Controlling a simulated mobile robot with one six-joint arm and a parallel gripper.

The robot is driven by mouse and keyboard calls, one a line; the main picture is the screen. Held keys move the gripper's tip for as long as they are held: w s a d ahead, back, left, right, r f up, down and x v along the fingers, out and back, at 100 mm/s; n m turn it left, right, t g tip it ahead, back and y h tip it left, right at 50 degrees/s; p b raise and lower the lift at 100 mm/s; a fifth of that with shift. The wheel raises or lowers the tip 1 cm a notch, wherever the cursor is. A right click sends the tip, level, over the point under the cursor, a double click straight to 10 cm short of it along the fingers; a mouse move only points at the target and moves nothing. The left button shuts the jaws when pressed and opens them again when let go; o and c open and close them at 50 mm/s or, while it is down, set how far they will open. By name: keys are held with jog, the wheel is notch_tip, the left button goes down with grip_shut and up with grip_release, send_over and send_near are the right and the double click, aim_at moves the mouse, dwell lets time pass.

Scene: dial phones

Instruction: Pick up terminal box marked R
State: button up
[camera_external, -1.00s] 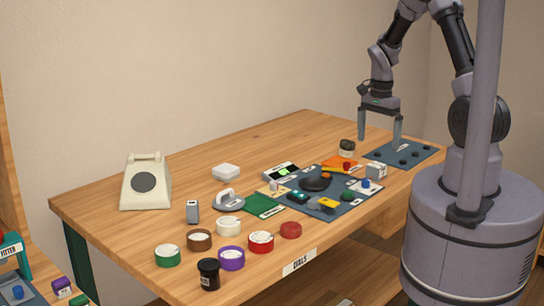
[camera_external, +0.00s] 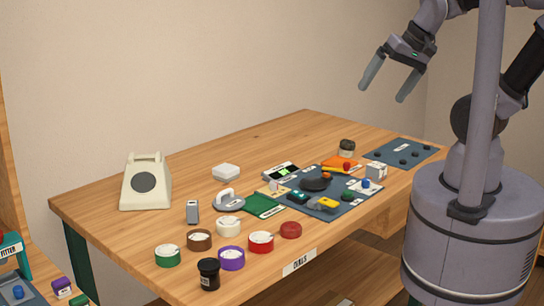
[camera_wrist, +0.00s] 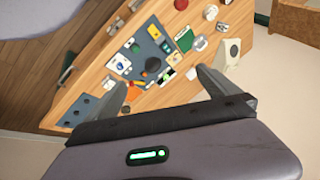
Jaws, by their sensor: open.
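I cannot read a letter R on any box. A small white box with dark marks (camera_external: 376,170) sits on the table between the tool mat and the dotted mat. A plain white rounded box (camera_external: 226,172) sits further left, behind the mat. My gripper (camera_external: 384,93) is open and empty, raised well above the table's right end and tilted, its fingers pointing down-left. In the wrist view its two fingers (camera_wrist: 163,90) are spread, with the table far below between them.
A dark mat (camera_external: 345,209) holds several small parts. A dotted blue mat (camera_external: 420,152) lies at the right end. Several round coloured dials (camera_external: 261,241) stand near the front edge. A cream phone (camera_external: 147,182) stands at the left. The table's back strip is clear.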

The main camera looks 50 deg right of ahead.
jog(key=shift+s+a+n, duration=0.5)
jog(key=shift+s, duration=0.15)
jog(key=c, duration=0.3)
jog(key=shift+s+a, duration=0.15)
jog(key=c, duration=0.3)
jog(key=shift+c, duration=0.2)
jog(key=shift+w, duration=0.2)
